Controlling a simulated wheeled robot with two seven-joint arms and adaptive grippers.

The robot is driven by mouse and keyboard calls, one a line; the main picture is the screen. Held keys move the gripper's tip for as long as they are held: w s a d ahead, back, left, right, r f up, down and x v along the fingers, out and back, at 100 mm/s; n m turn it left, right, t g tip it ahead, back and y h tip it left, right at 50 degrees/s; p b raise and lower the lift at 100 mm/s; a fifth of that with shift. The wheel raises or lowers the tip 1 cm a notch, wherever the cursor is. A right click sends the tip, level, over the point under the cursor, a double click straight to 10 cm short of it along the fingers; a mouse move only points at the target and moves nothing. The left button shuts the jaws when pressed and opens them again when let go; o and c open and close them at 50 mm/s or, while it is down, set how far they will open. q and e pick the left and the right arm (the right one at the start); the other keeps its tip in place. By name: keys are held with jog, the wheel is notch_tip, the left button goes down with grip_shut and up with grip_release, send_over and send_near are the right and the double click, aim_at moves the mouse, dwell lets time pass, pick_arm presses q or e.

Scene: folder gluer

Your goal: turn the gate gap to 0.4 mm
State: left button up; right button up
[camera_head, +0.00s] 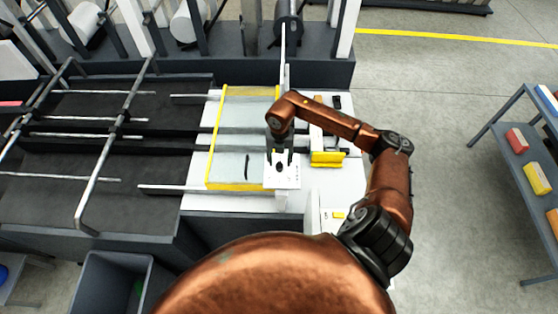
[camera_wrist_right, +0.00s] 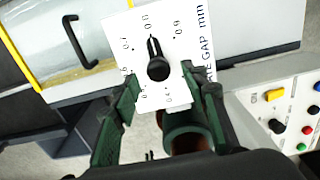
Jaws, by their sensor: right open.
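The gate gap dial is a white plate (camera_wrist_right: 186,75) marked "GAP mm", partly cut off in the right wrist view. A black knob (camera_wrist_right: 158,68) with a pointer sits on it; the pointer aims up near the 0.8 mark. Lower figures run down the left side and along the bottom, partly hard to read. In the head view the plate (camera_head: 288,183) lies at the machine's front edge with its knob (camera_head: 279,167). My right gripper (camera_head: 279,154) is over the plate; in the wrist view its dark green fingers (camera_wrist_right: 168,98) are apart, with the knob ahead between them, not gripped.
A clear guard with yellow edges (camera_head: 213,150) and a black handle (camera_wrist_right: 80,42) lies left of the dial. A button panel (camera_wrist_right: 290,112) is on the right. A blue-grey shelf (camera_head: 508,127) with coloured boxes stands far right, with open floor between.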

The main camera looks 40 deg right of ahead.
aim_at(279, 167)
jog(key=shift+w+a+f, duration=0.15)
jog(key=shift+w+f, duration=0.05)
jog(key=shift+f, duration=0.75)
jog(key=shift+s+f, duration=0.15)
jog(key=shift+f, duration=0.15)
jog(key=shift+c, duration=0.6)
